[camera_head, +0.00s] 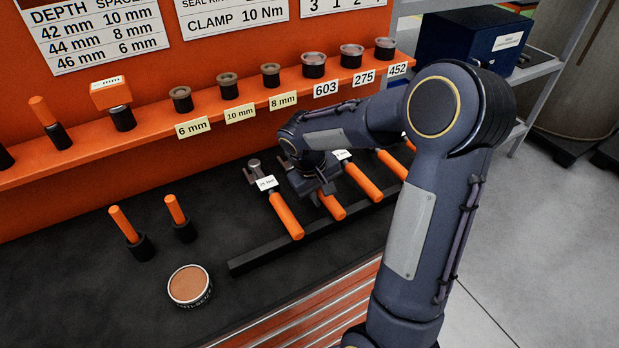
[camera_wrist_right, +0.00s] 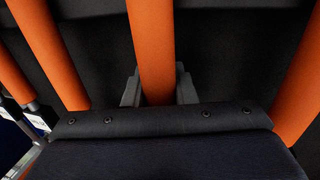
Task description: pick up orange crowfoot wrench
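Several orange-handled wrenches lie side by side on a black rack (camera_head: 250,264). In the right wrist view an orange handle (camera_wrist_right: 152,45) runs between my two fingers, one close on each side. I cannot tell whether they touch it. Two more wrenches (camera_head: 363,183) (camera_head: 392,165) lie to the right, partly behind my arm. Which one is the crowfoot wrench is not readable. My left gripper is out of view.
An orange shelf (camera_head: 60,170) behind holds several sockets and tools with number labels. Two upright orange-handled tools (camera_head: 123,224) (camera_head: 176,210) and a round tin (camera_head: 190,285) stand on the black bench left of the rack. Neighbouring handles (camera_wrist_right: 45,50) flank the gripper closely.

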